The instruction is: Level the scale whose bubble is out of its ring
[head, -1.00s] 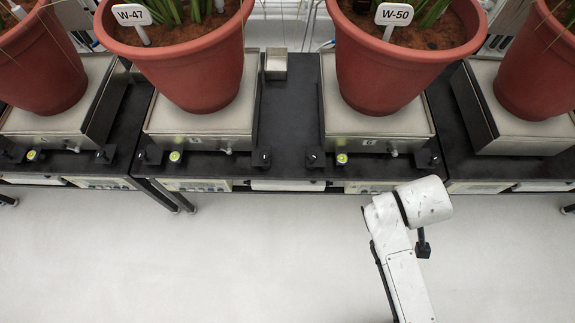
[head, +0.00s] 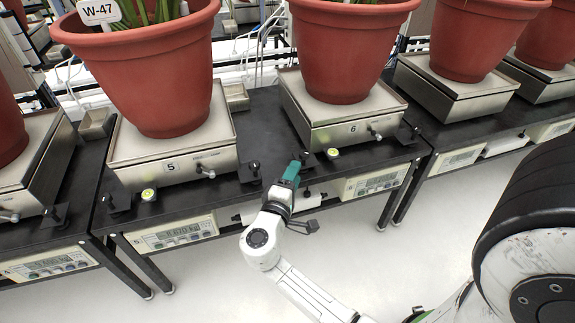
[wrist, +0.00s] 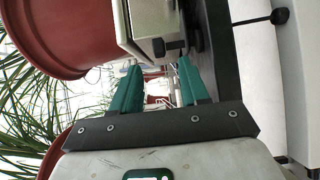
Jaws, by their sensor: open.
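Scale 5 (head: 185,168) and scale 6 (head: 352,133) stand on a black bench, each bearing a red pot. Each has a small yellow-green bubble level at its front left, scale 5's (head: 149,195) and scale 6's (head: 333,153); the bubbles are too small to read. Black foot knobs flank each scale. My gripper (head: 294,168) is at the bench's front edge, close to the left front knob (head: 307,158) of scale 6. In the wrist view my gripper (wrist: 156,72) has its teal fingers apart, with a dark knob (wrist: 170,47) just beyond the fingertips; contact is unclear.
Pots (head: 150,70) and (head: 350,45) rise high above the scales. Display units (head: 172,234) hang under the bench front. A small metal box (head: 236,96) sits between scales 5 and 6. The floor (head: 230,285) before the bench is clear.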

